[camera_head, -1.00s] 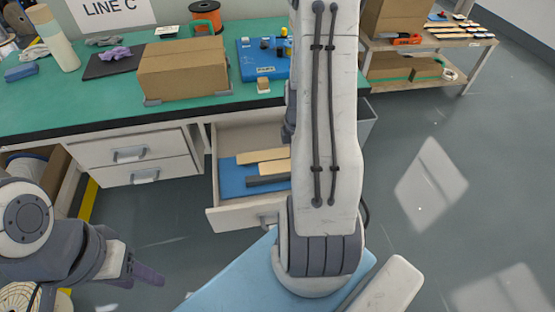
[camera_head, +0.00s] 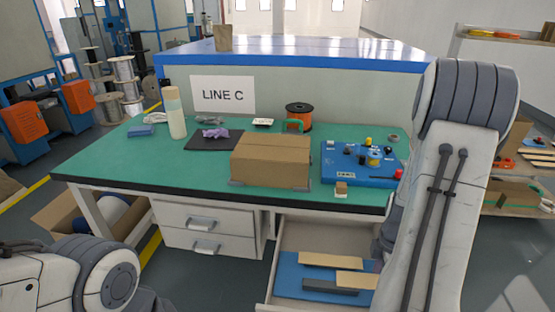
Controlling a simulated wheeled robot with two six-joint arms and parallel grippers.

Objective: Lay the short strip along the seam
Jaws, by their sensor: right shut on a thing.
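A cardboard box (camera_head: 270,162) with a line across its top stands closed on the green bench, held at its lower corners by grey brackets. In the open drawer, a long tan strip (camera_head: 328,260), a shorter tan strip (camera_head: 356,281) and a dark grey strip (camera_head: 328,287) lie on a blue liner. Only a dark edge of my right gripper (camera_head: 383,244) shows beside the forearm, above the drawer's right side. It is shut, but what it holds is hidden. My left gripper is out of view.
The open drawer (camera_head: 286,238) juts out in front. A shelf unit stands right.

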